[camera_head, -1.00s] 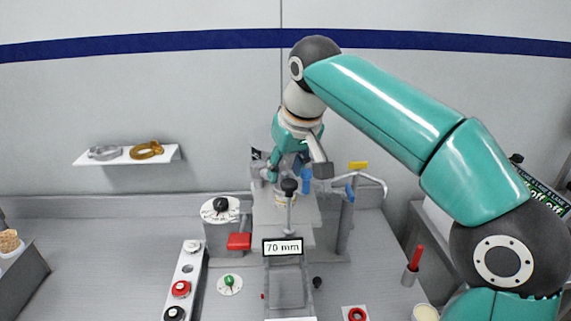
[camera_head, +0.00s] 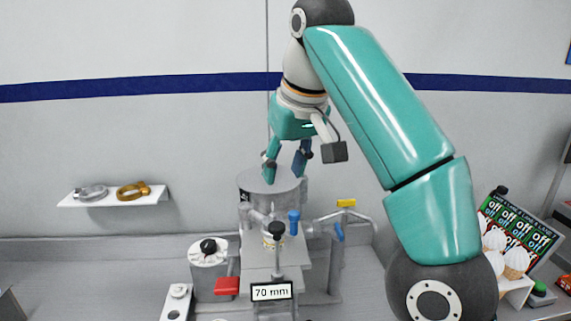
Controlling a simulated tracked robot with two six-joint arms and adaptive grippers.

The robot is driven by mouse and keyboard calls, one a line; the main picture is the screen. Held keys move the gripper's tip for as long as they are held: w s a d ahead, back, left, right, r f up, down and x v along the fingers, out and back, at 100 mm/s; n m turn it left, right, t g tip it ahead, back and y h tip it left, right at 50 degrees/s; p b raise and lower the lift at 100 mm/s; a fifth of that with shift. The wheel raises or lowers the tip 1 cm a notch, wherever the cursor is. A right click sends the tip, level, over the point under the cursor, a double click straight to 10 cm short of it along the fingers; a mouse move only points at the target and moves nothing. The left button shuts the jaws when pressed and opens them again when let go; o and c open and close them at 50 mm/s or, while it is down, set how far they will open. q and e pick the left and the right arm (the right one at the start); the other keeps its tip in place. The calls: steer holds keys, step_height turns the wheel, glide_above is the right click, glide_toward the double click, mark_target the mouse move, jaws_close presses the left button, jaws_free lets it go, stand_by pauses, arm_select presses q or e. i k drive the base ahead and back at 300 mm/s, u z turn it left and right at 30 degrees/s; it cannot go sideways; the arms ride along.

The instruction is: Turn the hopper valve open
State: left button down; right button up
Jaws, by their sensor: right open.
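A grey round hopper (camera_head: 255,184) stands on the machine at the middle of the bench. Below its right side is an upright blue handle (camera_head: 293,222); a second blue lever (camera_head: 338,232) hangs by the bent pipe at the right. I cannot tell for sure which is the hopper valve. My right gripper (camera_head: 284,167) points down with its fingers apart and empty. In the picture its fingertips overlap the hopper's top, above the upright blue handle; contact cannot be told. My left gripper is not in view.
A black-knobbed lever (camera_head: 276,230) stands in front of the hopper, above the "70 mm" display (camera_head: 271,291). A dial (camera_head: 208,247) and red block (camera_head: 227,286) are at the left. A wall shelf (camera_head: 113,200) holds two rings. My right arm covers the right middle.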

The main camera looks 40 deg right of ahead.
mark_target(338, 234)
steer(key=k, duration=1.5)
